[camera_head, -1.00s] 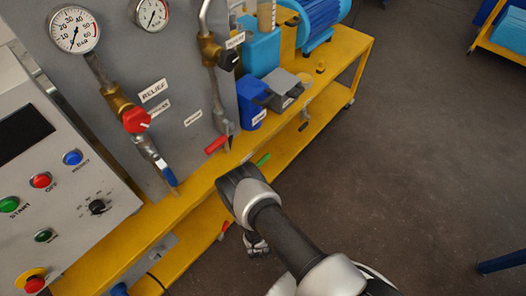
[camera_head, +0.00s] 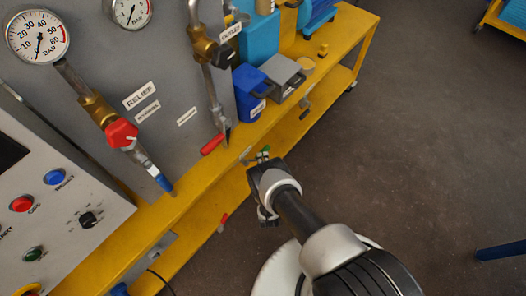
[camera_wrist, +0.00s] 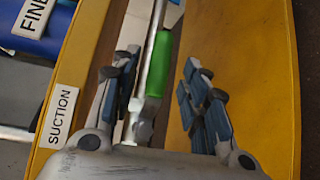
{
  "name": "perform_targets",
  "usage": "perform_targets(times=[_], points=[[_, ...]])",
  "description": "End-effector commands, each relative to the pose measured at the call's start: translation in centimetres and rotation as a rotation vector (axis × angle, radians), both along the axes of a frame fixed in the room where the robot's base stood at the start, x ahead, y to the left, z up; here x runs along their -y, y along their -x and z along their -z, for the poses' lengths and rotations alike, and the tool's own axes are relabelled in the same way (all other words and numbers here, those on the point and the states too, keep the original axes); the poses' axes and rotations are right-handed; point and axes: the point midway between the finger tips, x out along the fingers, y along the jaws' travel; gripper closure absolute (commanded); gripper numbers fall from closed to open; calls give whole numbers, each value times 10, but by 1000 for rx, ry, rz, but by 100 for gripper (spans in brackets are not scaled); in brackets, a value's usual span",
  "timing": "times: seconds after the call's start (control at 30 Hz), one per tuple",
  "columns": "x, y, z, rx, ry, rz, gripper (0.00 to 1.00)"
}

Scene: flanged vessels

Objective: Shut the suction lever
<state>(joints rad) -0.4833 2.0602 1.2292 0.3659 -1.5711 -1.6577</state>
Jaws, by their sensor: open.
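The suction lever has a green handle (camera_wrist: 159,66) on a grey metal bar, beside a white "SUCTION" label (camera_wrist: 61,116) in the wrist view. My gripper (camera_wrist: 160,72) is open, with one finger on each side of the green handle. There is a clear gap to the right finger; the left finger is closer. I cannot tell whether the fingers are level with the handle in depth. In the head view the green handle (camera_head: 265,150) shows small at the bench's front edge, just beyond my wrist, partly hidden.
The yellow bench (camera_head: 203,200) runs diagonally. A red lever (camera_head: 212,144) hangs near the green one. A red relief knob (camera_head: 121,133), a blue-tipped lever (camera_head: 162,180) and a blue container (camera_head: 250,92) stand to the left and behind. Open floor (camera_head: 430,130) lies to the right.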

Motion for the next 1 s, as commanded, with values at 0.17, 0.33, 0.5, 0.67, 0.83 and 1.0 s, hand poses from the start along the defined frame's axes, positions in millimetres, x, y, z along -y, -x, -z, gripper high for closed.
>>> perform_targets(times=[0.17,0.33,0.5,0.67,0.83,1.0], points=[[-3,-33,7,2,-1,2,59],[-6,-51,9,1,-1,1,59],[-7,-57,9,-1,0,0,59],[-7,-57,8,-1,0,0,59],[-7,-57,8,-1,0,0,67],[-7,-57,8,-1,0,0,78]])
